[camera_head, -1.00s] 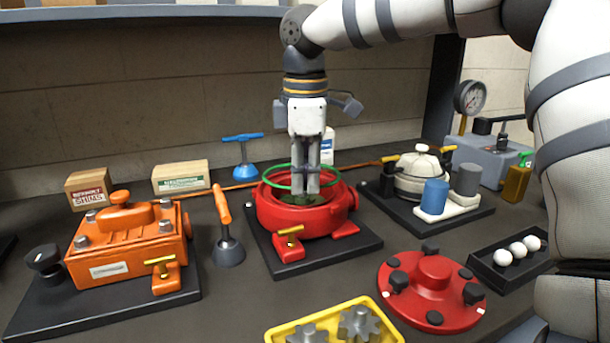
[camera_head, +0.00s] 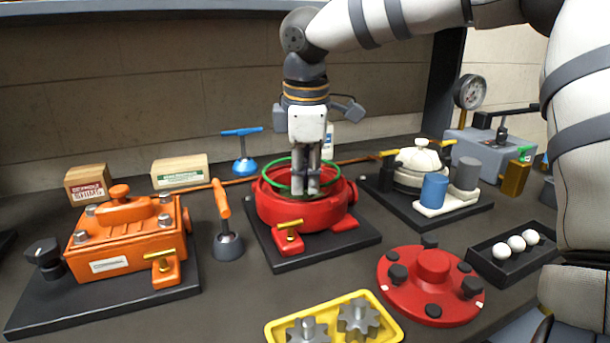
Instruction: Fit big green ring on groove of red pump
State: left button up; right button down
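The red pump (camera_head: 275,214) stands open-topped on a dark base plate at mid-table. The big green ring (camera_head: 333,166) lies at the pump's round opening, roughly level with its rim. Part of the ring is hidden behind my fingers, and I cannot tell if it sits in the groove. My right gripper (camera_head: 306,190) points straight down over the pump, with its fingertips close together at the ring and inside the rim outline. I cannot tell if the fingers grip the ring. My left gripper is not in view.
A red lid with black knobs (camera_head: 433,264) lies at front right. A yellow gear tray (camera_head: 390,330) is in front. A black tray with white balls (camera_head: 490,262) lies right.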

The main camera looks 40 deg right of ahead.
jog(key=shift+f, duration=0.75)
jog(key=shift+r, duration=0.2)
dwell(0.5)
jog(key=c, duration=1.7)
grip_release()
jog(key=shift+o, duration=0.2)
jog(key=o, duration=0.5)
jog(key=shift+r, duration=0.3)
jog(key=shift+r, duration=0.3)
